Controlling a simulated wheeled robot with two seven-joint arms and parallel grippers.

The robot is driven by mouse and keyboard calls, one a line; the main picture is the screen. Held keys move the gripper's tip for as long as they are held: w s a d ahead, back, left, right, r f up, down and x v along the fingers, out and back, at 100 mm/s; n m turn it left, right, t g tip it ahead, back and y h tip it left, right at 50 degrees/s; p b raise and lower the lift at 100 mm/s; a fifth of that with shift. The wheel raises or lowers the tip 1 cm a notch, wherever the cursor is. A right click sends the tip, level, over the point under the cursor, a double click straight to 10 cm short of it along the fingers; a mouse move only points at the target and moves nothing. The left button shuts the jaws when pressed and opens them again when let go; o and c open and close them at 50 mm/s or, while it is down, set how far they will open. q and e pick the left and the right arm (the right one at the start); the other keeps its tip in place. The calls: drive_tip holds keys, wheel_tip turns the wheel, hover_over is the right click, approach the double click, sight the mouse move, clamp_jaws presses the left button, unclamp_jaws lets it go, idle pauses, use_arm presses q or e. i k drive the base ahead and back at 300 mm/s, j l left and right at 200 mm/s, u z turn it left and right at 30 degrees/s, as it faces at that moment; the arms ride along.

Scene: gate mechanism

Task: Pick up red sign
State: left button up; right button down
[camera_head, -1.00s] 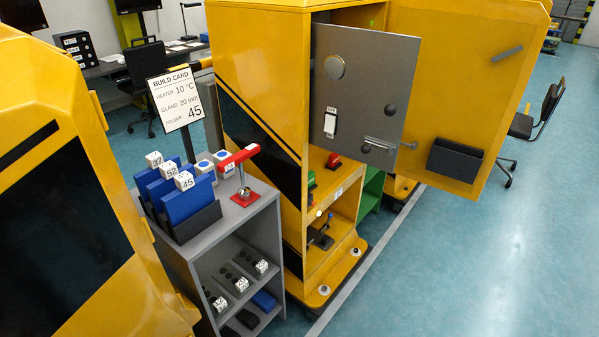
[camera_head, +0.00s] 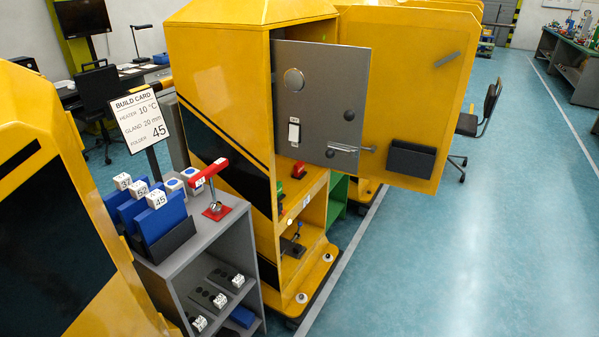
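No object in view is plainly a sign in red. A red bar (camera_head: 208,172) stands on a short metal post above a red square base (camera_head: 217,212), on top of the grey shelf unit (camera_head: 185,254). It may be the red sign, but I cannot tell. A smaller red block (camera_head: 299,170) sits inside the yellow cabinet (camera_head: 228,85), below the grey panel. Neither of my grippers is in view.
Blue folders (camera_head: 163,217) with numbered tags stand in a dark holder beside the red bar. A white build card (camera_head: 139,117) stands behind them. The cabinet's yellow door (camera_head: 425,85) is open. Blue floor (camera_head: 450,260) at the right is clear.

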sight(300, 172)
drive_tip(key=i+u, duration=0.1)
drive_tip(key=u, duration=0.55)
drive_tip(key=i+l+u, duration=0.25)
drive_tip(key=l+u, duration=0.2)
drive_tip(key=i+l+u, duration=0.25)
drive_tip(key=l, duration=0.2)
drive_tip(key=l+u, duration=0.25)
